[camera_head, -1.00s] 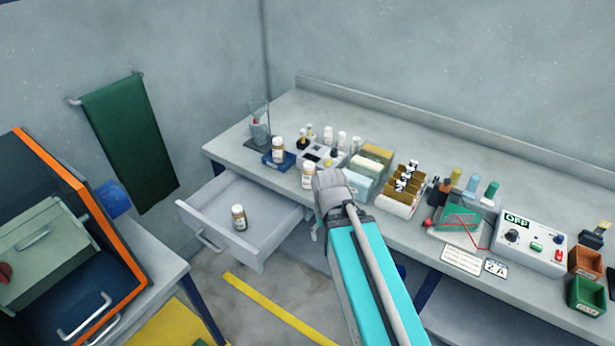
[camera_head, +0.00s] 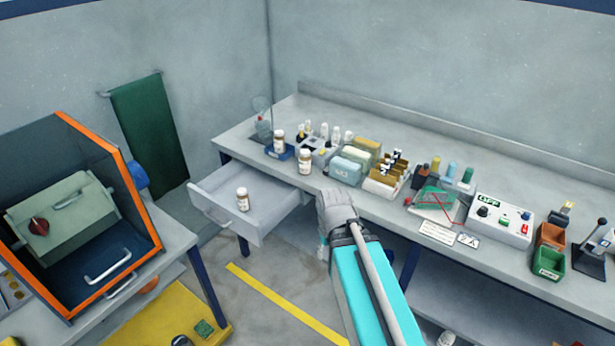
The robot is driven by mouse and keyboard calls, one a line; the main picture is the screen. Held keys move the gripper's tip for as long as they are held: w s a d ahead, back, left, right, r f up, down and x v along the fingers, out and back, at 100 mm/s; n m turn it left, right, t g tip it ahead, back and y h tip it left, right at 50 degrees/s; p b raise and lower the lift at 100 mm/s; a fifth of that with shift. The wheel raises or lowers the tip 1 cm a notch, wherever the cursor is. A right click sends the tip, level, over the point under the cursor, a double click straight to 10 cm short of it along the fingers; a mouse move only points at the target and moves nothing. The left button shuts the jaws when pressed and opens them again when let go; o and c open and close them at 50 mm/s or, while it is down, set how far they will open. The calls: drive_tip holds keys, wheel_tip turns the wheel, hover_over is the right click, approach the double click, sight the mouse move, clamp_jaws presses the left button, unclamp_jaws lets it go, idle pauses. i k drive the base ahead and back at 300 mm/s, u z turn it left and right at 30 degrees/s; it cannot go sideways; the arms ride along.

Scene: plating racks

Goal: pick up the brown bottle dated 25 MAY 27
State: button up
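Three brown bottles with white caps and pale labels show in the head view. One bottle (camera_head: 243,199) stands upright in the open drawer. One bottle (camera_head: 280,142) stands at the blue tray on the bench, and another bottle (camera_head: 305,161) stands on the bench near its front edge. The label dates are too small to read, so I cannot tell which is dated 25 MAY 27. My gripper (camera_head: 323,250) is in front of the bench, right of the drawer and below the bench top. It is mostly hidden behind my wrist, and its fingers are not clear.
The open drawer (camera_head: 262,235) juts out from the bench (camera_head: 235,150). An orange-edged cabinet (camera_head: 140,195) stands at left. Floor between drawer and cabinet is free.

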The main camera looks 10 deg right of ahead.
sight(305, 158)
drive_tip(key=z, duration=0.05)
drive_tip(key=k, duration=0.4)
drive_tip(key=z, duration=0.85)
drive_tip(key=i, duration=0.9)
drive_tip(key=u, duration=0.1)
